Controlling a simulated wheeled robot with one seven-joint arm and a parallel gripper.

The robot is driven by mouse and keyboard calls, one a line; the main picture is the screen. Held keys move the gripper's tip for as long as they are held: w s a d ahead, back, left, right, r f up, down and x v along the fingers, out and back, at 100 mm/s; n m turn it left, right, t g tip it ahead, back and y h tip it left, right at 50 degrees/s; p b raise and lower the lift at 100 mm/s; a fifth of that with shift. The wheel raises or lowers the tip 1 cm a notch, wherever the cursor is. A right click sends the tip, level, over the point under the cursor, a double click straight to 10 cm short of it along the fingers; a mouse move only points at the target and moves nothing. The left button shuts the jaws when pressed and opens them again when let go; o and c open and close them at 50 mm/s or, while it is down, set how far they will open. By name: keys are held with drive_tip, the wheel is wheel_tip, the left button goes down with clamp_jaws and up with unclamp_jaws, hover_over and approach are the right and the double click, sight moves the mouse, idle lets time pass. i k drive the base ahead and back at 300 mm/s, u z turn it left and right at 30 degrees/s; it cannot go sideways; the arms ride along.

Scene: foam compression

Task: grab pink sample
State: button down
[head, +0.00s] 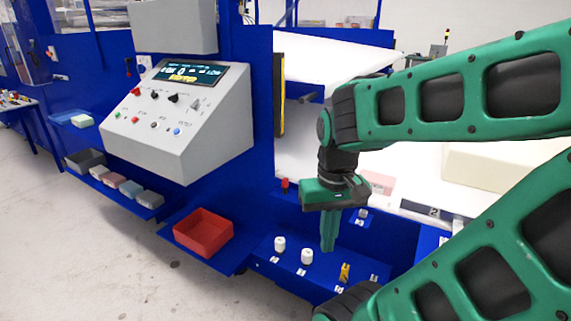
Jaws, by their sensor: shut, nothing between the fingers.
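A pink block (379,183) lies on the white surface just behind and to the right of my gripper's wrist, partly hidden by it. Another pinkish block (113,179) sits in the row of samples on the blue shelf at the left. I cannot tell from this view which one is the named sample. My gripper (328,247) points down with its green fingers together and nothing between them. It hangs over the blue ledge with the white knobs, apart from both pink blocks.
A red open bin (204,232) stands on a blue shelf left of my gripper. White round pieces (307,256) and a small yellow piece (344,273) stand on the blue ledge (290,270). A grey control console (178,120) stands left. A large cream block (490,163) lies right.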

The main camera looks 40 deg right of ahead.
sight(383, 184)
drive_tip(key=z, duration=1.65)
